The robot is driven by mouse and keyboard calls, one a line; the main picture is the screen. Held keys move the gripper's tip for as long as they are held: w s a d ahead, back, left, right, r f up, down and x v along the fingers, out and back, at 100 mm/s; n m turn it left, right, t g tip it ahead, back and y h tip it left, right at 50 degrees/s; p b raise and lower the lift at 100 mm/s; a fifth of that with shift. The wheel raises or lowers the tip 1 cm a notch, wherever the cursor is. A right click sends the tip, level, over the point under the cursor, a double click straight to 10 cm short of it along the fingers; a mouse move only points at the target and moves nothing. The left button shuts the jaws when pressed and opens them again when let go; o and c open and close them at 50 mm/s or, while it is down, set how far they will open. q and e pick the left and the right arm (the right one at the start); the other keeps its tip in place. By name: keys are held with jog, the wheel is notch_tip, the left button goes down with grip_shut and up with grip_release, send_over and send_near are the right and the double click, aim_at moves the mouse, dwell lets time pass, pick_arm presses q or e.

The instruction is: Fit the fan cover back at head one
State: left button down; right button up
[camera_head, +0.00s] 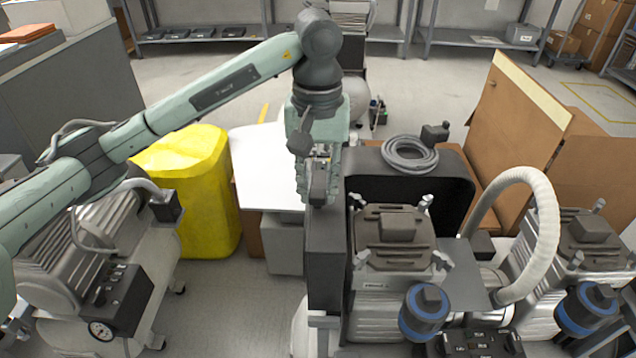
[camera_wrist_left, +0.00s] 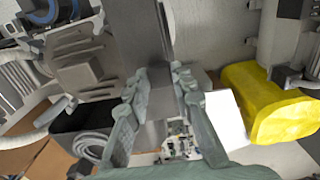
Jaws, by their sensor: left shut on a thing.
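My left gripper (camera_head: 318,198) points down at the centre of the head view and is shut on a dark grey, upright, panel-like part, which looks like the fan cover (camera_head: 327,250). The cover hangs below the fingers, just left of the nearest compressor head (camera_head: 395,238); I cannot tell whether they touch. In the left wrist view the fingers (camera_wrist_left: 156,82) are on both sides of the grey cover (camera_wrist_left: 138,40). The ribbed head (camera_wrist_left: 82,70) shows to its left there. The cover's lower end and mounting side are hard to make out. My right gripper is not in view.
A black curved housing (camera_head: 445,195) with a coiled grey hose (camera_head: 409,154) on it stands behind the head. A white hose (camera_head: 545,230) arches at right. A yellow covered drum (camera_head: 200,190) and another compressor (camera_head: 100,280) stand at left. Open floor lies between.

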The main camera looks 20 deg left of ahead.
pick_arm(q)
jog(key=shift+s+d+f, duration=0.1)
jog(key=shift+s+f, duration=0.15)
jog(key=shift+f, duration=0.65)
notch_tip(320, 180, down, 18)
jog(key=b, duration=0.3)
jog(key=shift+f, duration=0.15)
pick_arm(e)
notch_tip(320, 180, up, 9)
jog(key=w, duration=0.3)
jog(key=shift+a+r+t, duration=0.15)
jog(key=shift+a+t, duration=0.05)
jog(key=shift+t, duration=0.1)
pick_arm(q)
jog(key=shift+w, duration=0.1)
jog(key=shift+f+b, duration=0.25)
jog(key=shift+b, duration=1.15)
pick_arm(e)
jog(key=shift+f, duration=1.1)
pick_arm(q)
jog(key=c, duration=0.7)
grip_release()
jog(key=shift+c, duration=0.2)
